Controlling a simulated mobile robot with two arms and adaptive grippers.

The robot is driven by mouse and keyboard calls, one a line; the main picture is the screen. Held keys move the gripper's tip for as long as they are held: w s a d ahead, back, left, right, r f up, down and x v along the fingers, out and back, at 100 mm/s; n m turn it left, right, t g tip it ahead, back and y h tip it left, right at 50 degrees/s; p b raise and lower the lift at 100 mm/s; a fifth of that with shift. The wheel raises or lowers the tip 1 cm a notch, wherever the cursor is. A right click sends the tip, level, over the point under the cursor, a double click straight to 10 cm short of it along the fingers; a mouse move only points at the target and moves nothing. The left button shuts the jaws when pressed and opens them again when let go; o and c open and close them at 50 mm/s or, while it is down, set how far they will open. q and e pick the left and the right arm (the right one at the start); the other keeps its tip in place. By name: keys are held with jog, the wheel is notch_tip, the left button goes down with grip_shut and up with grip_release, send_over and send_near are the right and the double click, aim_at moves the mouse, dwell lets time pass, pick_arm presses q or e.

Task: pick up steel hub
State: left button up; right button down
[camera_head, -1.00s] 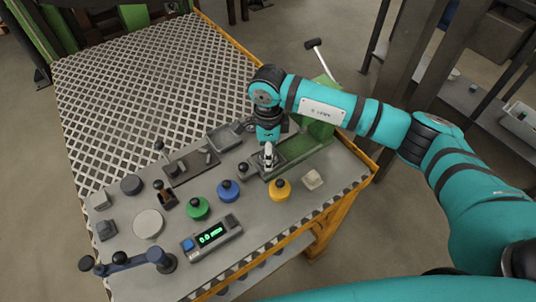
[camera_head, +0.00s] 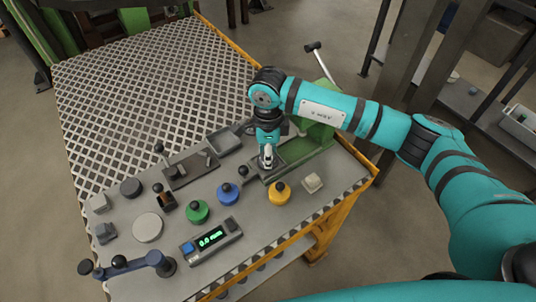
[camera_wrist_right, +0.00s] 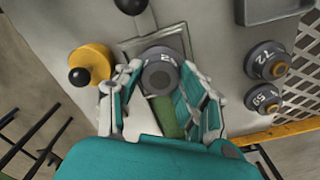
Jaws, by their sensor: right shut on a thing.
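The steel hub (camera_wrist_right: 160,77) is a dark grey round part with a hole in its middle and a pale number on its rim. It shows in the right wrist view, at a square metal plate on the green fixture. My right gripper (camera_wrist_right: 160,70) is shut on it, with one finger on each side. In the head view my right gripper (camera_head: 267,160) points down at the green fixture (camera_head: 305,150) and hides the hub. I cannot tell whether the hub still touches the plate. My left gripper is not in view.
Green (camera_head: 197,211), blue (camera_head: 228,194) and yellow (camera_head: 279,193) knobbed discs stand near the fixture. A digital readout (camera_head: 212,238) lies in front. Two numbered rings (camera_wrist_right: 267,60) sit beside a grey tray (camera_wrist_right: 270,8). A perforated plate (camera_head: 150,85) covers the table's back.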

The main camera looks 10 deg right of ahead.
notch_tip(320, 180, up, 3)
jog(key=shift+w+b, duration=0.1)
jog(key=shift+b, duration=0.35)
jog(key=s+a+r+b, duration=0.2)
jog(key=s, duration=1.4)
jog(key=shift+a+b, duration=0.2)
jog(key=shift+b, duration=0.1)
